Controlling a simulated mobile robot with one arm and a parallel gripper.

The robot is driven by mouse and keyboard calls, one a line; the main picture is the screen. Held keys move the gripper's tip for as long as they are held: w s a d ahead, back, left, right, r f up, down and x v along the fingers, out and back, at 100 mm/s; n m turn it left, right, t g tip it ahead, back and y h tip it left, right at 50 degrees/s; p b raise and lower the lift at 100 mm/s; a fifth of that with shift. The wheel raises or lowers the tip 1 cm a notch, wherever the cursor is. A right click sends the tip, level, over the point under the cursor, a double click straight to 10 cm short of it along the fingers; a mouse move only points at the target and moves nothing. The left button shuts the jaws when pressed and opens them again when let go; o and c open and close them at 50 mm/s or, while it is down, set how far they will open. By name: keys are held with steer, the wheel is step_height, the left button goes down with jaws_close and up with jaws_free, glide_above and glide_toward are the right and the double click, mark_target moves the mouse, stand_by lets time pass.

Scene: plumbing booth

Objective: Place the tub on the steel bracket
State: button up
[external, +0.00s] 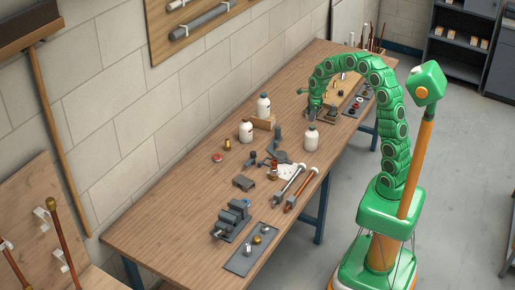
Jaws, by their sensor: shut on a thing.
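A white tub (311,140) with a narrow top is near the right edge of the wooden workbench. My gripper (312,119) points down and is shut on its top. The tub looks upright; I cannot tell whether its base touches the bench. The jaws are small and partly merged with the dark top of the tub. A small grey metal piece (244,183) lies on the bench, to the left of and nearer than the tub; it may be the steel bracket, but I cannot tell for sure.
Two similar white containers (245,132) (263,106) stand by the wall side near a wooden block (263,122). The near left bench top is clear.

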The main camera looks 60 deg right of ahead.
steer(key=s+a+r+n+g, duration=0.1)
steer(key=a+n, duration=0.5)
steer(key=a, duration=1.7)
steer(key=s+a+r+n+g, duration=0.15)
steer(key=a+n, duration=0.35)
steer(key=a, duration=1.8)
glide_above(243, 181)
steer(key=shift+t+y, duration=0.4)
steer(key=shift+t, duration=0.05)
steer(key=f, duration=0.5)
steer(key=s+f, duration=0.1)
steer(key=f, duration=0.2)
steer(key=shift+d+f, duration=0.25)
steer(key=shift+d, duration=0.05)
steer(key=shift+w+a+f, duration=0.15)
steer(key=shift+w+f, duration=0.25)
steer(key=shift+f, duration=1.6)
steer(key=shift+f, duration=0.1)
